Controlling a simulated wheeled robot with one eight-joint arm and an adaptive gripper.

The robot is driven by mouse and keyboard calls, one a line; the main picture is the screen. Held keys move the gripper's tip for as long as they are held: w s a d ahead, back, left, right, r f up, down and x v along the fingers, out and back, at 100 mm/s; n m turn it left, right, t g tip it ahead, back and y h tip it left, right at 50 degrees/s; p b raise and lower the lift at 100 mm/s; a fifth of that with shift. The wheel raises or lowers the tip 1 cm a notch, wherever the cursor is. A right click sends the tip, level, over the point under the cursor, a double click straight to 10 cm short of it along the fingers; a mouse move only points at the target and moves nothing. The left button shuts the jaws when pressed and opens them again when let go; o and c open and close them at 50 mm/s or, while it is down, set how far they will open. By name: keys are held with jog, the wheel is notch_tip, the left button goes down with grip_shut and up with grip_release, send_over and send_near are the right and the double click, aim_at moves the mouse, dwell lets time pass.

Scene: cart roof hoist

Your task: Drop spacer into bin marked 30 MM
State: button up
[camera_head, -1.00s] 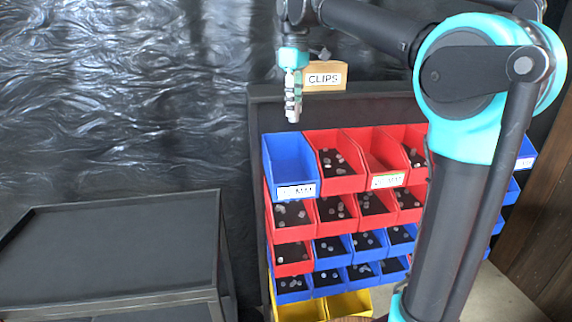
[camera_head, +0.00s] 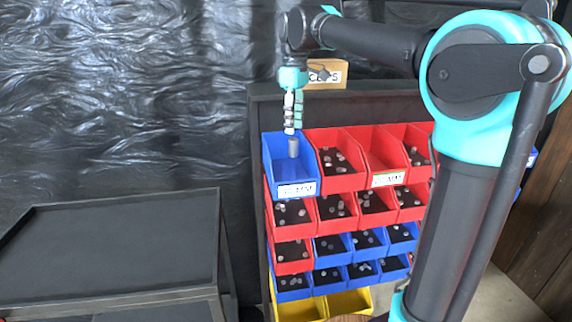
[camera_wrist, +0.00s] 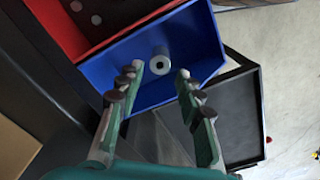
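The spacer (camera_head: 293,148), a small grey cylinder with a hole in its end, is just below my fingertips, over the blue bin's opening. The wrist view shows the spacer (camera_wrist: 160,63) beyond and between the spread fingers, touching neither. My gripper (camera_head: 290,130) is open above the top-left blue bin (camera_head: 297,191); in the wrist view my gripper (camera_wrist: 159,71) shows a wide gap between its fingertips. The bin's white label seems to end in MM; its number is too blurred to read. The bin looks otherwise empty.
A red bin with small parts (camera_head: 341,185) stands right beside the blue bin. Another red bin (camera_head: 388,179) has a blurred label. The CLIPS box (camera_head: 329,76) sits on the rack top behind. A dark cart (camera_head: 110,245) stands at left.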

jog(key=shift+o, duration=0.8)
notch_tip(320, 180, up, 12)
